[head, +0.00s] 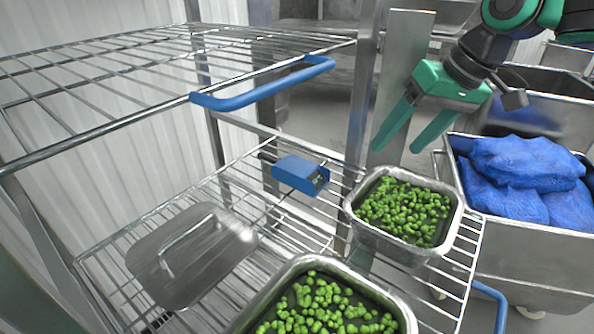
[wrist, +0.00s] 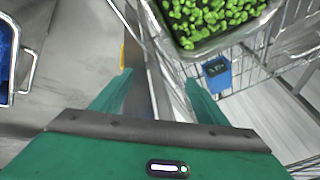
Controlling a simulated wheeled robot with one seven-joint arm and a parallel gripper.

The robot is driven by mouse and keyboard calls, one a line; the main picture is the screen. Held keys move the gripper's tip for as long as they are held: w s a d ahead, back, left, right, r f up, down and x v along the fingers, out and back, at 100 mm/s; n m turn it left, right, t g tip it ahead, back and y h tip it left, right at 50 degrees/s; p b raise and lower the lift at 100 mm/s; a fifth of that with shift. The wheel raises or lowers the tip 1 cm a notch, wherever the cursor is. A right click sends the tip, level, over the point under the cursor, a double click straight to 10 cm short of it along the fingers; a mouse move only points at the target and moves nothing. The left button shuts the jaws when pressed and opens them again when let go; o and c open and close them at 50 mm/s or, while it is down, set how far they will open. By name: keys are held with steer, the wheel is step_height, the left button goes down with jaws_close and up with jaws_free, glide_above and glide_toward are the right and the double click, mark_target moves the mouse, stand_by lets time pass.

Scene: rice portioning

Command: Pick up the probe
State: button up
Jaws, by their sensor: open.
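The probe (head: 298,173) is a blue box with a small dark display on its front and a thin dark rod at its back left. It lies on the lower wire shelf, behind the trays of peas. It also shows in the wrist view (wrist: 217,75), right of the fingers and below the tray of peas. My green gripper (head: 397,147) is open with nothing between its fingers. In the head view it is up and to the right of the probe, clear of it. In the wrist view, its two fingers (wrist: 158,80) point over the metal post and floor.
A metal tray of green peas (head: 455,208) stands right of the probe, and another tray (head: 408,318) is at the front. A metal lid (head: 190,262) lies left. The upper wire shelf (head: 110,75) has a blue handle (head: 262,88). Blue bags (head: 525,165) fill a bin at right.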

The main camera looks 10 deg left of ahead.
mark_target(289, 160)
steer(key=a+n, duration=0.2)
steer(key=a, duration=0.3)
steer(key=a+n+g+y, duration=0.1)
steer(key=a+n, duration=0.2)
steer(key=a, duration=0.3)
steer(key=a+f+n+y, duration=0.1)
steer(key=a+n, duration=0.1)
steer(key=a, duration=0.4)
steer(key=shift+n, duration=0.4)
steer(key=shift+a+x, duration=0.15)
steer(key=shift+x, duration=1.3)
steer(key=shift+a+x, duration=0.2)
steer(key=shift+x, duration=1.3)
steer(key=shift+s+r, duration=0.2)
steer(key=shift+r, duration=0.05)
steer(key=c, duration=1.1)
